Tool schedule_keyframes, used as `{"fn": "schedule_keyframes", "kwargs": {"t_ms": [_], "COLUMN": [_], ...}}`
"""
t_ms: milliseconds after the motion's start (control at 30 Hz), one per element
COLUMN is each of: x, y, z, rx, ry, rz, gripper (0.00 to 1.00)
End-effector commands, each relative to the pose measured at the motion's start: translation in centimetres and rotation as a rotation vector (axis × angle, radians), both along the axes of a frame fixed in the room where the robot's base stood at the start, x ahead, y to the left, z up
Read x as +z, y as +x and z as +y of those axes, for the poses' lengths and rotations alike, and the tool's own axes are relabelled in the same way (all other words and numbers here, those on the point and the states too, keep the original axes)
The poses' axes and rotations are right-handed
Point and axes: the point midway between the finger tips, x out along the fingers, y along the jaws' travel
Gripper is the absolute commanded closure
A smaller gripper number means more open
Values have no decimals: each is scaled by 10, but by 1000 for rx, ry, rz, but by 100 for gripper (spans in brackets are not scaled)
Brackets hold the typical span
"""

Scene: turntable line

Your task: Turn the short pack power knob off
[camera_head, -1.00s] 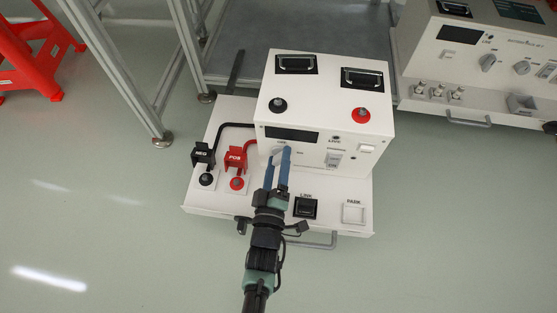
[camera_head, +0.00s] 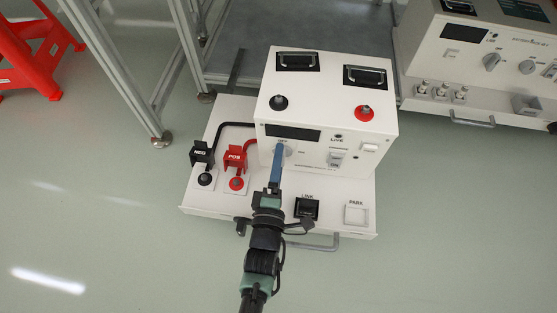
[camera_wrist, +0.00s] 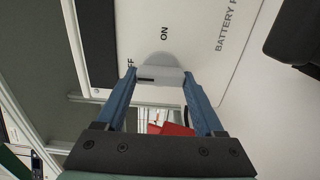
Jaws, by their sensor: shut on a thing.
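The short pack (camera_head: 325,105) is a white box with a dark display on its front, standing on a white base. Its grey power knob (camera_head: 288,150) is below the display, partly hidden by my fingers. In the wrist view, the knob (camera_wrist: 162,62) lies between the tips, beside the printed ON and a partly hidden OFF label. A short dark mark shows on it. My gripper (camera_head: 279,152) is shut on the knob, with its blue fingers one behind the other in the head view. It also shows in the wrist view (camera_wrist: 159,76).
Black NEG (camera_head: 201,155) and red POS (camera_head: 236,158) connectors stand left of my gripper. A LINK socket (camera_head: 307,207) and PARK pad (camera_head: 356,214) lie to its right. A larger white unit (camera_head: 430,70) is at the back right, and a metal frame leg (camera_head: 140,90) at the left.

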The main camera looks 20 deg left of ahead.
Motion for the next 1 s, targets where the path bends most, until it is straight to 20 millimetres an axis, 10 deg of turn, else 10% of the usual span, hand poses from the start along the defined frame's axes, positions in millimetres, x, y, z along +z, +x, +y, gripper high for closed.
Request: {"fn": "schedule_keyframes", "kwargs": {"t_ms": [367, 400, 533, 1000], "x": [-1, -1, -1, 4], "y": [-1, -1, -1, -25], "z": [-1, -1, -1, -7], "rx": [-2, -2, -2, 0], "ry": [-8, -8, -7, -5], "rz": [0, 0, 0, 4], "gripper": [86, 25, 1, 0]}}
